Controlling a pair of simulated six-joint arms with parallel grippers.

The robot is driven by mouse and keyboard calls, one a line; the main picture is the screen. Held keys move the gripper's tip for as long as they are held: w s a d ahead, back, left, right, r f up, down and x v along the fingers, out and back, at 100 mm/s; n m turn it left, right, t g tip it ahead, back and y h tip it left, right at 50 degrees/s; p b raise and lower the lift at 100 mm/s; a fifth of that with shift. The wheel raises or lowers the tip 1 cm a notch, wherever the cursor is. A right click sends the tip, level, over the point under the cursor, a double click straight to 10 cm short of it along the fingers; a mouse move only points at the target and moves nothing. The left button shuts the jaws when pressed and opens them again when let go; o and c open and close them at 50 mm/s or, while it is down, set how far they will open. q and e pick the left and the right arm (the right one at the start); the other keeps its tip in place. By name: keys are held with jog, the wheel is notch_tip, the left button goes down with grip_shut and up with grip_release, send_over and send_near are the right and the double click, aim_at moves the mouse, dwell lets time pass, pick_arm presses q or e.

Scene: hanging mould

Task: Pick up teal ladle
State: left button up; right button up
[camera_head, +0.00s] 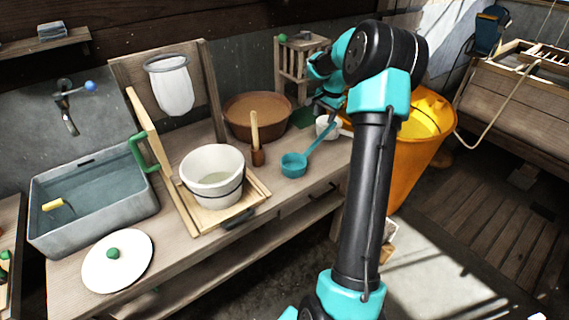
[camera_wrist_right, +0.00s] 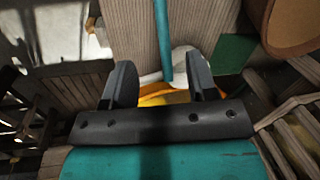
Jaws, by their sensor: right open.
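The teal ladle (camera_head: 293,166) lies on the wooden counter, its bowl toward the front and its handle slanting up to the right, past a small white cup (camera_head: 322,126). My right gripper (camera_head: 328,108) is above the handle's far end, partly hidden by its own arm. In the right wrist view the ladle handle (camera_wrist_right: 162,45) runs in between the two open fingers (camera_wrist_right: 161,80). I cannot tell whether they touch it. The ladle bowl is out of that view. My left gripper is not in view.
A brown basin (camera_head: 258,113), a wooden rack (camera_head: 299,65) and an orange bucket (camera_head: 405,165) stand around the gripper. A white pot (camera_head: 212,172) and a wooden-handled tool (camera_head: 256,140) are left of the ladle. Bare counter lies in front of the ladle.

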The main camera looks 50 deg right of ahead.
aim_at(316, 141)
jog(key=shift+d+r+m, duration=0.3)
jog(key=shift+d+r, duration=0.15)
jog(key=shift+r, duration=0.2)
jog(key=f, duration=0.4)
jog(key=w+f, duration=0.1)
jog(key=f, duration=0.3)
jog(key=w+f, duration=0.1)
jog(key=f, duration=0.3)
jog(key=shift+w, duration=0.1)
jog(key=shift+w+d+f, duration=0.1)
jog(key=shift+w+f, duration=0.05)
jog(key=shift+f, duration=0.7)
jog(key=shift+w+a+f, duration=0.1)
jog(key=shift+w+f, duration=0.1)
jog(key=shift+f, duration=0.7)
jog(key=shift+w+d+f, duration=0.1)
jog(key=shift+w+f, duration=0.05)
jog(key=shift+f, duration=0.7)
grip_shut()
